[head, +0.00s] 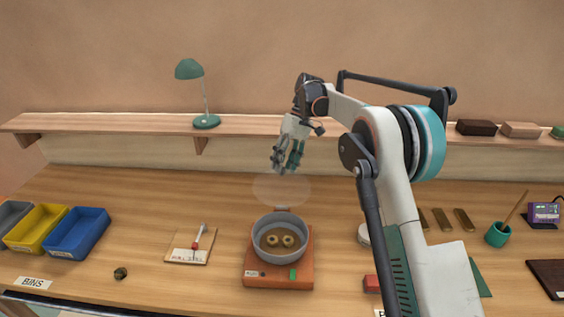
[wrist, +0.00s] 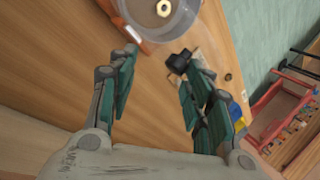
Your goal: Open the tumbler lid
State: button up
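A translucent round lid (head: 281,188) stands raised at the bowl's back edge, and the bowl's top is uncovered. My gripper (head: 287,160) is above and behind the lid, pointing down. In the wrist view, its two green-padded fingers are apart. A dark knob-like piece (wrist: 178,62) shows close to the right fingertip; I cannot tell whether it belongs to the lid or touches the finger. The bowl shows partly at the top of the wrist view (wrist: 187,22).
Left of the tumbler lie a card with a small mallet (head: 199,240) and a dark nut (head: 121,273). Blue (head: 77,240) and yellow (head: 34,234) bins stand farther left. A shelf (head: 255,128) with a green lamp (head: 207,121) runs behind. A green cup (head: 497,236) stands right.

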jog(key=shift+w+d+f, duration=0.35)
jog(key=shift+w+f, duration=0.05)
jog(key=shift+f, duration=0.2)
jog(key=shift+s+a+r, duration=0.1)
jog(key=shift+a+r, duration=0.05)
jog(key=shift+a, duration=0.15)
jog(key=shift+a, duration=0.1)
jog(key=shift+r, duration=0.15)
jog(key=v, duration=1.2)
jog(key=shift+r, duration=0.1)
